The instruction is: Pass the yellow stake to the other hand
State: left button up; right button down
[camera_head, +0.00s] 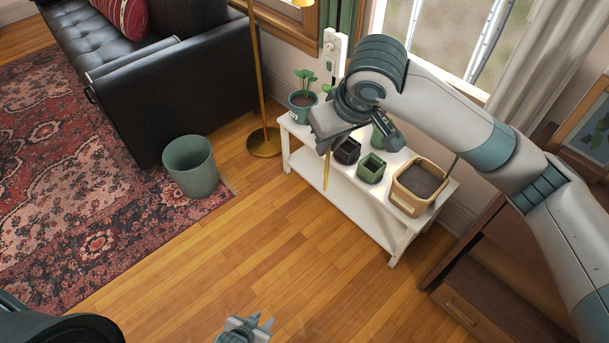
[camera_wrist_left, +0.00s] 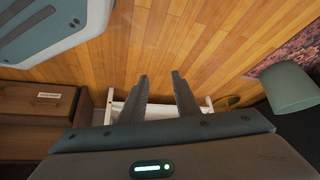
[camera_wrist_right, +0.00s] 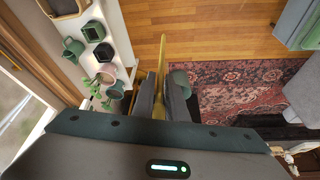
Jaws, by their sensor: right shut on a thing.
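The yellow stake (camera_head: 326,172) hangs nearly upright below my right gripper (camera_head: 324,146), in front of the white bench. My right gripper is shut on it. In the right wrist view the yellow stake (camera_wrist_right: 162,55) sticks out past the fingers, and part of it is hidden between them. My left gripper (camera_head: 252,322) is at the bottom of the head view, well apart from the stake. In the left wrist view its fingers (camera_wrist_left: 160,78) stand apart with nothing between them.
A white bench (camera_head: 350,192) holds a potted plant (camera_head: 302,98), small dark and green pots (camera_head: 371,168) and a square wooden planter (camera_head: 417,188). A green bin (camera_head: 190,166) stands by the rug. A floor lamp (camera_head: 262,143) stands behind. The wooden floor before the bench is clear.

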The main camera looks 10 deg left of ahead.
pick_arm(q)
jog(key=w+d+r+t+h, duration=0.1)
jog(key=w+r+t, duration=0.2)
jog(key=w+r, duration=0.85)
jog(key=m+t+h, duration=0.4)
jog(key=t+h, duration=0.2)
jog(key=h, duration=0.1)
send_near(328, 155)
notch_tip(328, 155, down, 2)
jog(key=w, duration=0.2)
jog(key=shift+d+f, duration=0.25)
jog(key=shift+d, duration=0.15)
jog(key=shift+w, duration=0.1)
jog(key=x, duration=1.2)
jog(key=shift+c, duration=0.6)
